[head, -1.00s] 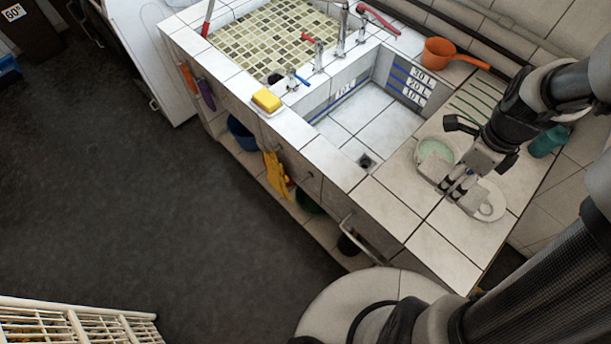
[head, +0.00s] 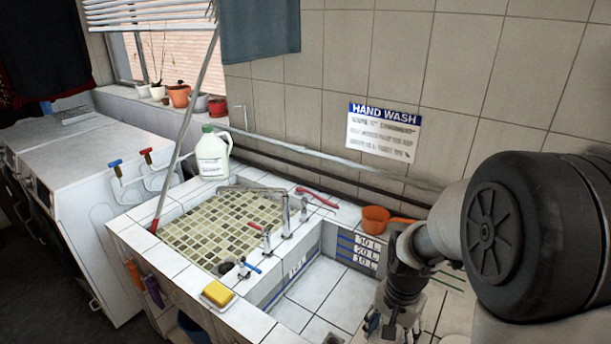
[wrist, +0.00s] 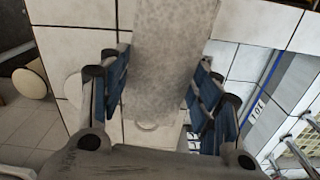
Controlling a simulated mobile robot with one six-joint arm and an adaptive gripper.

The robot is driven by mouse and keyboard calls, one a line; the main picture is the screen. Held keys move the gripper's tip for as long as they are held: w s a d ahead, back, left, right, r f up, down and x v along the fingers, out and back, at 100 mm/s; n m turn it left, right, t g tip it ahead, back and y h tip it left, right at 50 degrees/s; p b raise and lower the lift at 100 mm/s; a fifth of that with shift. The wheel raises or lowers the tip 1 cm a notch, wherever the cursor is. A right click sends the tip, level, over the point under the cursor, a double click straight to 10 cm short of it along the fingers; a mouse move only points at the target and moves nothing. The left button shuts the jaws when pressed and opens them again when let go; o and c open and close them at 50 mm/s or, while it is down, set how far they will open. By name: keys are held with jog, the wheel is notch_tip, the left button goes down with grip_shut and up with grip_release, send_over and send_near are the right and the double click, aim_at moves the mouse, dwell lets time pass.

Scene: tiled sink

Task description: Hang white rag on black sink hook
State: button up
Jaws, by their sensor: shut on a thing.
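My gripper (head: 381,325) is at the bottom of the head view, over the right part of the sink, with its lower end near the frame edge. In the wrist view my gripper (wrist: 163,98) has blue pads on both sides of a pale, mottled strip, which looks like the white rag (wrist: 172,45). The rag runs up from between the fingers to the top of the frame. I cannot make out the rag in the head view. I cannot pick out a black sink hook for certain in either view.
The tiled sink (head: 185,275) has taps (head: 285,215) along its middle. A yellow sponge (head: 217,293) lies on its front edge. An orange scoop (head: 377,219) and a white jug (head: 212,155) stand at the back. Orange and purple items (head: 153,290) hang on the left side.

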aim_at(374, 334)
jog(key=a+n, duration=0.1)
jog(key=n, duration=0.1)
jog(key=w+a+n, duration=0.1)
jog(key=n, duration=0.2)
jog(key=a+f+n, duration=0.1)
jog(key=a+n, duration=0.1)
jog(key=n, duration=0.1)
jog(key=shift+w+f, duration=0.1)
jog(key=shift+w, duration=0.2)
jog(key=shift+d, duration=0.1)
jog(key=shift+s+d+m, duration=0.15)
jog(key=shift+d+m, duration=0.3)
jog(key=shift+m, duration=0.25)
jog(key=d+m, duration=0.1)
jog(key=m, duration=0.2)
jog(key=s+d+r+m, duration=0.1)
jog(key=d+m, duration=0.1)
jog(key=m, duration=0.1)
jog(key=s+d+m, duration=0.1)
jog(key=m, duration=0.2)
jog(key=shift+d+r+m, duration=0.3)
jog(key=shift+r+m, duration=0.1)
jog(key=s+d+r+m, duration=0.1)
jog(key=s+d+m, duration=0.2)
jog(key=m, duration=1)
jog(key=shift+s+d+r, duration=0.3)
jog(key=shift+d, duration=0.8)
